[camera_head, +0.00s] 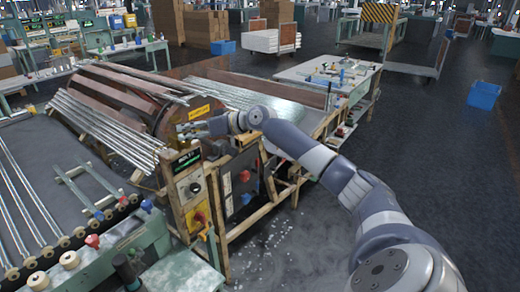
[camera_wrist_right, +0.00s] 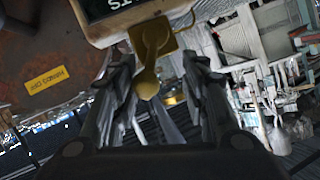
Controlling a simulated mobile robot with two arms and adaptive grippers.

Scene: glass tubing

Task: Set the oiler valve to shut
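The oiler valve looks like the brass-coloured fitting with a rounded lever (camera_wrist_right: 148,82) in the right wrist view. It sits below the edge of a pale box with a dark display. My right gripper (camera_wrist_right: 150,75) has its two dark fingers spread on either side of the lever, with a visible gap to each finger. I cannot tell whether anything touches. In the head view my right gripper (camera_head: 190,128) reaches in beside the roller drum, above the display box (camera_head: 184,161); the valve is too small to make out there. My left gripper is not in view.
A yellow label (camera_wrist_right: 47,78) is on the rusty drum beside the gripper. Below the display box is a panel with a red knob on yellow (camera_head: 199,217). Glass tubes (camera_head: 105,125) lie on the left. Open floor (camera_head: 430,140) lies to the right.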

